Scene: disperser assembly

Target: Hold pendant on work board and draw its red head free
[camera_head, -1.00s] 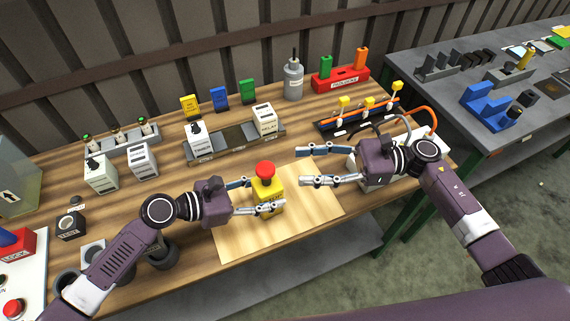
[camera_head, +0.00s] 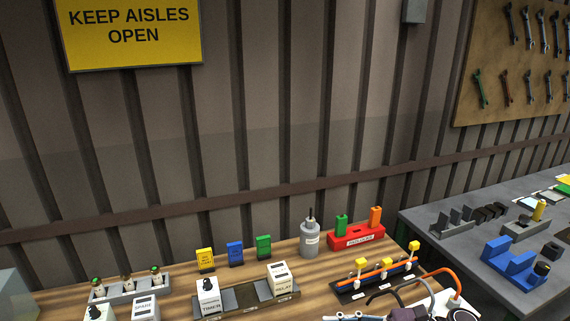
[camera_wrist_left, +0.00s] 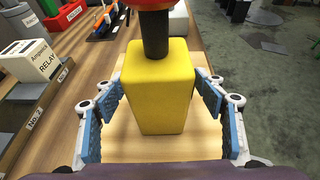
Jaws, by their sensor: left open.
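The yellow pendant (camera_wrist_left: 157,90) stands upright on the pale work board (camera_wrist_left: 122,150) in the left wrist view. A dark stem (camera_wrist_left: 155,38) rises from its top into the red head (camera_wrist_left: 150,4), which is cut off by the frame's upper edge. My left gripper (camera_wrist_left: 160,95) is open, with a blue-padded finger on each side of the pendant; whether the pads touch it is unclear. In the head view the pendant and left gripper are out of frame. Only the top of my right gripper (camera_head: 358,316) shows at the bottom edge, so its opening is hidden.
A second grey table (camera_head: 440,228) stands at right.

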